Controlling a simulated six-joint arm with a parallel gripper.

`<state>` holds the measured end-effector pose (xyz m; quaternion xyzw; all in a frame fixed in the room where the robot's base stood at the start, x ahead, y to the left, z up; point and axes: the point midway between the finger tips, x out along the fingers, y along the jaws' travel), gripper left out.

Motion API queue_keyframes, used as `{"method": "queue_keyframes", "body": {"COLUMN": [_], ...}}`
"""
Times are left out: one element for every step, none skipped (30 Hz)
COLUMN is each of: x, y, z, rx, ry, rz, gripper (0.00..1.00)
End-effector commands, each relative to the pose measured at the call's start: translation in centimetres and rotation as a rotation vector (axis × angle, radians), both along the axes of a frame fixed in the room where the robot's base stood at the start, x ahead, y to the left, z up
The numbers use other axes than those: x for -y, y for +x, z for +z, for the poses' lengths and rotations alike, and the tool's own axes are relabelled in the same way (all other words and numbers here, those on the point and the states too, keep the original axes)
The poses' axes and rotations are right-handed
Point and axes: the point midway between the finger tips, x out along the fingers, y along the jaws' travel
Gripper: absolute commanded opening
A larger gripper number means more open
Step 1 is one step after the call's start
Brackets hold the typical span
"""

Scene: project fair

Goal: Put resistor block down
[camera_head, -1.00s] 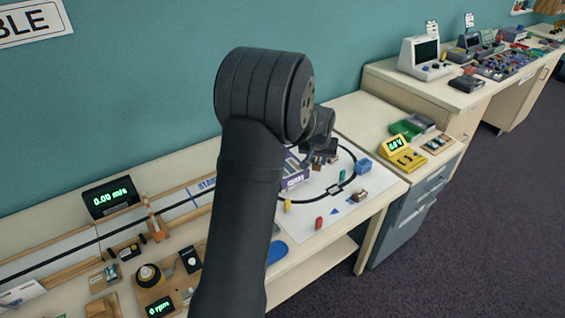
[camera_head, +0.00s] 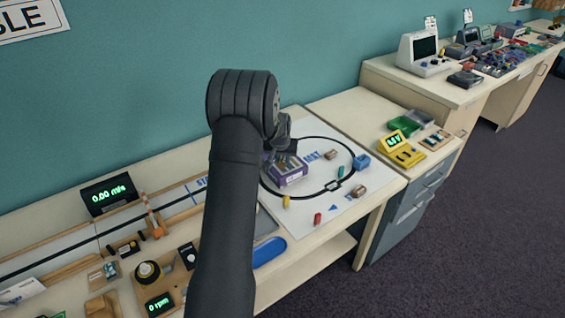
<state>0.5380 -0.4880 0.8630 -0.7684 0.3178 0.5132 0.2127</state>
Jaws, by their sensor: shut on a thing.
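My gripper (camera_head: 277,157) is at the end of the dark arm, low over the left part of the white track sheet (camera_head: 318,205), by the purple box (camera_head: 288,175). The arm and wrist hide most of the jaws. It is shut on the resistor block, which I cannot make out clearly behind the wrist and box. Two small brown blocks lie on the sheet: one (camera_head: 331,154) near its back and one (camera_head: 359,191) towards its right side.
A blue block (camera_head: 361,162), a green piece (camera_head: 341,171), a yellow piece (camera_head: 286,201) and a red piece (camera_head: 318,218) stand on the sheet. A yellow meter (camera_head: 403,148) and green tray (camera_head: 405,124) are to the right.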

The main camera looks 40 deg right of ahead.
Motion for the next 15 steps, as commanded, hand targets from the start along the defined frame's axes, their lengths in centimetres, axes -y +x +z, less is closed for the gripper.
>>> {"method": "queue_keyframes", "body": {"x": [0.0, 0.0, 0.0, 0.0, 0.0, 0.0, 0.0, 0.0, 0.0, 0.0, 0.0, 0.0, 0.0, 0.0, 0.0], "y": [-0.1, -0.1, -0.1, -0.1, -0.1, 0.0, 0.0, 0.0, -0.1, -0.1, -0.1, -0.1, -0.1, -0.1, -0.1], "z": [-1.0, -1.5, -2.0, -2.2, -2.3, -2.3, -2.3, -2.3, -2.3, -2.3, -2.3, -2.3, -2.4, -2.5, -2.6], "rx": [-0.002, -0.003, -0.002, -0.001, 0.000, 0.000, 0.001, 0.001, 0.001, 0.001, 0.001, 0.000, 0.000, 0.000, 0.000], "ry": [0.002, 0.003, 0.002, 0.001, 0.000, 0.000, -0.001, -0.001, -0.001, -0.001, -0.001, 0.000, 0.000, 0.000, 0.000], "rz": [0.000, 0.000, 0.000, 0.000, 0.000, 0.000, 0.000, 0.000, 0.000, 0.000, 0.000, 0.000, 0.000, 0.000, 0.000], "gripper": [0.04, 0.04, 0.04, 0.04, 0.04, 0.04, 0.04, 0.04, 0.04, 0.04, 0.04, 0.04, 0.04, 0.04, 0.04]}}
